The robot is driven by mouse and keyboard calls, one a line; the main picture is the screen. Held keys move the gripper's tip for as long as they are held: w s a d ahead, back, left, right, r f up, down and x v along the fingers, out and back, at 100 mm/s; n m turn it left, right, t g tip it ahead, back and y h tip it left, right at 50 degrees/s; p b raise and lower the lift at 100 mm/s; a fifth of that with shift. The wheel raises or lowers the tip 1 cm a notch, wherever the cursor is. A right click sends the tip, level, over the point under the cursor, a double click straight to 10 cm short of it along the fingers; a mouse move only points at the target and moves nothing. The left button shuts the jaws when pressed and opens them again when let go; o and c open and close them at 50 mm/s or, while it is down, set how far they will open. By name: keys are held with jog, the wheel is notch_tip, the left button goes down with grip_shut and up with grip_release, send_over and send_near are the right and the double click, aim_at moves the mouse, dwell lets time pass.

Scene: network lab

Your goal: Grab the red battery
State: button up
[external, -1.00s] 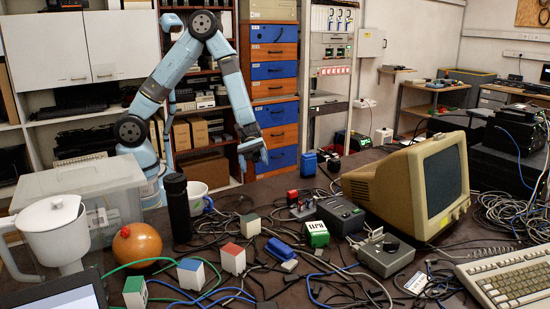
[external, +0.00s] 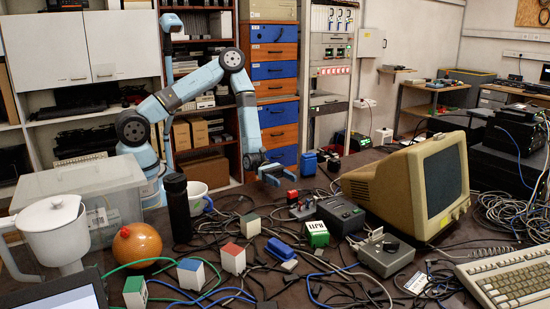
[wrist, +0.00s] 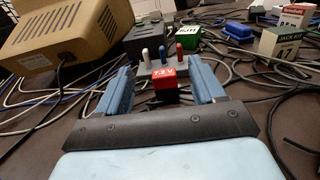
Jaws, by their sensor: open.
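The red battery (wrist: 165,74) is a small block with a red upper part marked "7.2 V" and a dark lower part. In the wrist view it appears between the two blue fingers of my gripper (wrist: 159,66), with gaps on both sides. In the external view the battery (external: 292,194) stands upright on the dark table, just right of and below my gripper (external: 277,177). My gripper is open and empty, low near the table's far edge. Whether the battery is inside the jaws or just beyond the fingertips I cannot tell.
A grey block with coloured posts (wrist: 160,65) stands right behind the battery. The dark grey box (external: 340,214) and beige monitor (external: 410,190) stand to the right in the external view. Cables (external: 240,220) cover much of the table. A white mug (external: 207,198) stands at left.

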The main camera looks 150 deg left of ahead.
aim_at(291, 191)
notch_tip(291, 191, down, 3)
jog(key=shift+f, duration=0.15)
jog(key=shift+w+a, duration=0.15)
jog(key=shift+w, duration=3.65)
jog(key=c, duration=1.1)
jog(key=shift+r, duration=0.2)
